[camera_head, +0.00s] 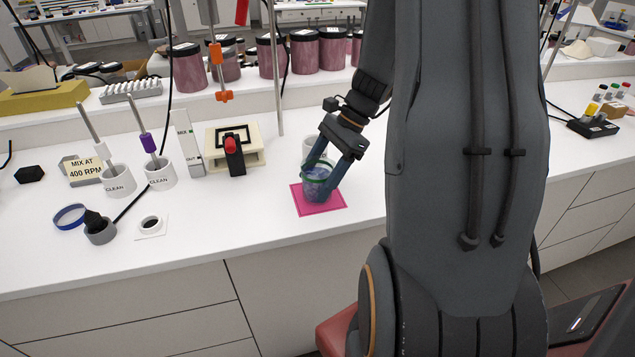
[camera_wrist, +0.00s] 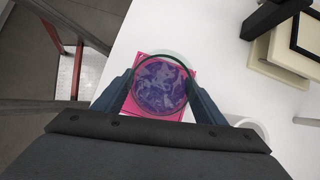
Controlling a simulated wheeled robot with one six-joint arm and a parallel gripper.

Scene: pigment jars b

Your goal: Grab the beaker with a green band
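The beaker with a green band (camera_head: 317,177) stands upright on a pink square mat (camera_head: 305,208) on the white bench. It is clear with blue-purple contents. In the wrist view the beaker (camera_wrist: 160,87) is seen from above, its round mouth between my fingers. My gripper (camera_head: 326,180) reaches down from the upper right with a finger on either side of the beaker. In the wrist view my gripper (camera_wrist: 160,92) looks open, with slivers of pink mat between the fingers and the glass. Fingertip contact cannot be made out. The near finger hides part of the beaker.
A pale cup (camera_head: 316,149) stands just behind the beaker. A cream stand (camera_head: 252,158) with a dark frame is to the left. Two white "CLEAN" pots (camera_head: 118,182) with tools are further left. The bench in front of the mat is clear to its edge.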

